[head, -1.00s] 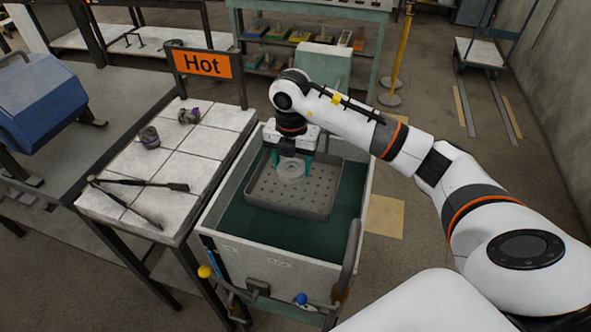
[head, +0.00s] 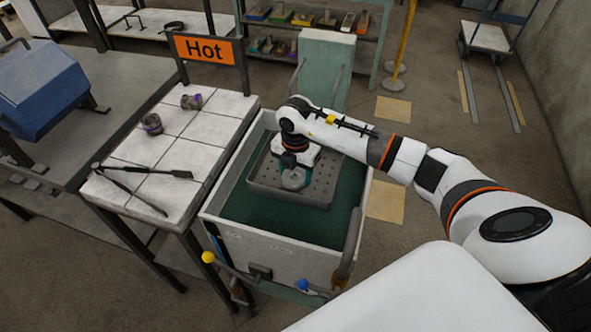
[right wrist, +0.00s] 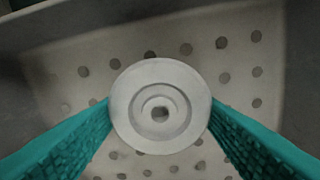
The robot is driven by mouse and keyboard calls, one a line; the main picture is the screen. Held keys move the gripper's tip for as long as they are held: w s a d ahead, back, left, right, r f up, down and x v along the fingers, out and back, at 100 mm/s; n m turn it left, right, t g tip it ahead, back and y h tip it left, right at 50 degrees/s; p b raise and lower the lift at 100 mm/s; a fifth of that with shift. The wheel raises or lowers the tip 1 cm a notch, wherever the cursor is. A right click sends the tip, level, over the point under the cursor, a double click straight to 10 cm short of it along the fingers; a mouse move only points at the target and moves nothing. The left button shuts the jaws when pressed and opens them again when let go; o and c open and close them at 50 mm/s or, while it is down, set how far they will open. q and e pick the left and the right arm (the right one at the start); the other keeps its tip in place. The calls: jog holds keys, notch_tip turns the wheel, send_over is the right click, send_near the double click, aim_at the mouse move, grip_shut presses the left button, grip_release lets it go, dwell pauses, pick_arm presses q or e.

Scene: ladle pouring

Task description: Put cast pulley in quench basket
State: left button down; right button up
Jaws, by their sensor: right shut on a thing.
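The cast pulley (head: 294,180) is a pale grey stepped disc with a central hole. My right gripper (head: 292,176) is shut on it, over the quench basket (head: 319,195), a grey perforated tray in the tank. In the right wrist view, the teal fingers of my right gripper (right wrist: 160,108) press on both sides of the pulley (right wrist: 133,108), its face towards the camera. The basket's holed floor (right wrist: 85,88) lies behind it; whether the pulley touches the floor I cannot tell. My left gripper is out of view.
The tank (head: 275,235) holds dark green liquid around the basket. A raised green panel (head: 325,70) stands behind the tank.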

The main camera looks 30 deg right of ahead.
aim_at(295, 175)
jog(key=shift+f, duration=0.15)
jog(key=o, duration=1.1)
jog(key=shift+r, duration=0.65)
notch_tip(295, 175, up, 11)
jog(key=shift+r+b, duration=0.1)
jog(key=shift+b, duration=0.95)
